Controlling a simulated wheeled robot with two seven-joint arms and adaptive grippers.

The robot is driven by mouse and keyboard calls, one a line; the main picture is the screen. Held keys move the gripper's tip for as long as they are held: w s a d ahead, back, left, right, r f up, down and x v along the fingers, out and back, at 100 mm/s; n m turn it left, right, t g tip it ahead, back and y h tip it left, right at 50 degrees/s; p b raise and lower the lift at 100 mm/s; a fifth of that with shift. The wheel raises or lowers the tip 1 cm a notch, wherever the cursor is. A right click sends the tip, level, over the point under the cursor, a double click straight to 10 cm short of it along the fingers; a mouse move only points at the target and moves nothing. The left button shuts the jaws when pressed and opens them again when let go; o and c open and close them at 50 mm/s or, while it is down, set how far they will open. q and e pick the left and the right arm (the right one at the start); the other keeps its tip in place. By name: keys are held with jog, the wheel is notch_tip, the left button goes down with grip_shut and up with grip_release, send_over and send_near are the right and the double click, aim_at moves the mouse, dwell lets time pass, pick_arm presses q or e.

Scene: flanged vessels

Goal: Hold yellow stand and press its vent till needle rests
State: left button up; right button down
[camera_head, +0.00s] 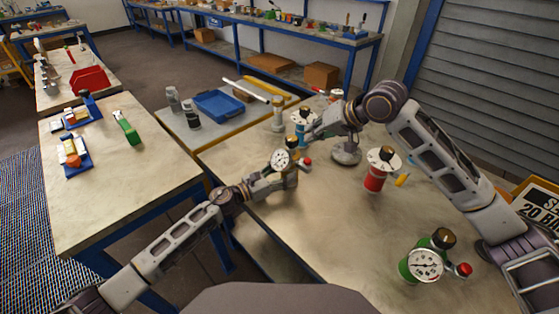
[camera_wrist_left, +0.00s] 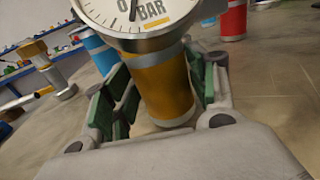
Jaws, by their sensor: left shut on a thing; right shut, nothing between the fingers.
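The yellow stand (camera_wrist_left: 165,85) is an orange-yellow cylinder with a metal collar and stands on the table. Its white round gauge (camera_head: 281,160) faces the head camera; the needle is too small to read there. In the left wrist view the gauge (camera_wrist_left: 135,12) is cut off by the top edge. The red vent knob (camera_head: 307,161) sticks out at the stand's right. My left gripper (camera_head: 283,181) is shut around the yellow body, green pads on both sides. My right gripper (camera_head: 308,141) is shut and empty, just above and behind the vent, seemingly apart from it.
A blue vessel (camera_head: 303,117) stands close behind my right gripper. A red vessel (camera_head: 374,181) stands to the right, and a green vessel (camera_head: 424,264) with gauge and red knob at front right. The table's middle front (camera_head: 330,230) is clear.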

aim_at(307, 162)
jog(key=shift+r, duration=0.2)
dwell(0.6)
jog(key=shift+r, duration=1.7)
jog(key=shift+f, duration=0.2)
jog(key=shift+f, duration=4.2)
jog(key=shift+f, duration=1)
